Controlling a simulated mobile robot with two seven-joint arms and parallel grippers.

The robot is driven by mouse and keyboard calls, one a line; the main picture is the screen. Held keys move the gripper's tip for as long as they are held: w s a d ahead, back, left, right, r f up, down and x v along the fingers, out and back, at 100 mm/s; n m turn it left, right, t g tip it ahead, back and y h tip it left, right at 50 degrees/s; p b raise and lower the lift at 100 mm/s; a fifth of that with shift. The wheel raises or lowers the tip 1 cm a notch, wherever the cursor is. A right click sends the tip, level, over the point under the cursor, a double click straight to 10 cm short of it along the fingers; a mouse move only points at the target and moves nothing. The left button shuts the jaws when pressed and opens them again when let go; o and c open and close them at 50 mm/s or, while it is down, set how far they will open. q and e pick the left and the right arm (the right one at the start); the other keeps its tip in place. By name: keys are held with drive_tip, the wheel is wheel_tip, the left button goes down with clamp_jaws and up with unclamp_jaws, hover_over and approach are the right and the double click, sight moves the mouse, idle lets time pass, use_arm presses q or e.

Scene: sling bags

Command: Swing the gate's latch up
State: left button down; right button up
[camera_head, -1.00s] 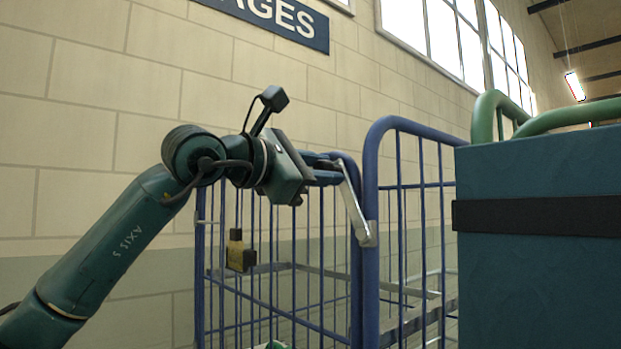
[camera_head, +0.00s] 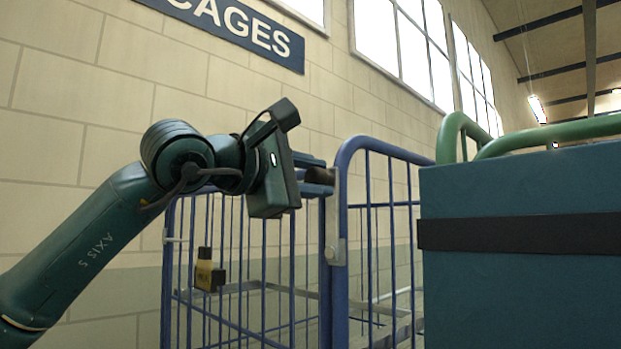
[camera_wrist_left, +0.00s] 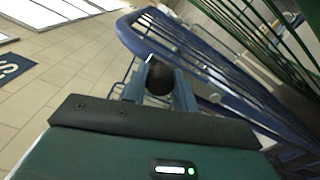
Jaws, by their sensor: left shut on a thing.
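The latch is a light grey metal bar (camera_head: 336,222) on the post of the blue cage gate (camera_head: 349,300). It stands almost upright from its pivot near its lower end. My left gripper (camera_head: 324,183) reaches in from the left and is shut on the dark round knob (camera_head: 318,175) at the latch's upper end. In the left wrist view the knob (camera_wrist_left: 159,79) sits between the two fingers, with the gate's curved blue top tube (camera_wrist_left: 130,36) just beyond. The fingers partly hide the knob in the head view. My right gripper is not in view.
A large teal block with a dark band (camera_head: 520,232) stands close at the right, beside green tubes (camera_head: 452,130). A yellow and black padlock-like piece (camera_head: 208,271) hangs on the cage bars. A brick wall (camera_head: 90,100) with a sign (camera_head: 235,28) is behind.

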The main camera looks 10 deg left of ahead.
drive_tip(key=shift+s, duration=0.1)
use_arm(q)
drive_tip(key=c, duration=1.1)
unclamp_jaws()
drive_tip(key=shift+s+d, duration=0.1)
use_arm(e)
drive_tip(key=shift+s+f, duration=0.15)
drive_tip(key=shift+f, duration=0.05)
use_arm(q)
drive_tip(key=shift+s+a, duration=0.35)
drive_tip(key=b+v, duration=0.3)
drive_tip(key=v, duration=0.9)
drive_tip(key=shift+b, duration=0.4)
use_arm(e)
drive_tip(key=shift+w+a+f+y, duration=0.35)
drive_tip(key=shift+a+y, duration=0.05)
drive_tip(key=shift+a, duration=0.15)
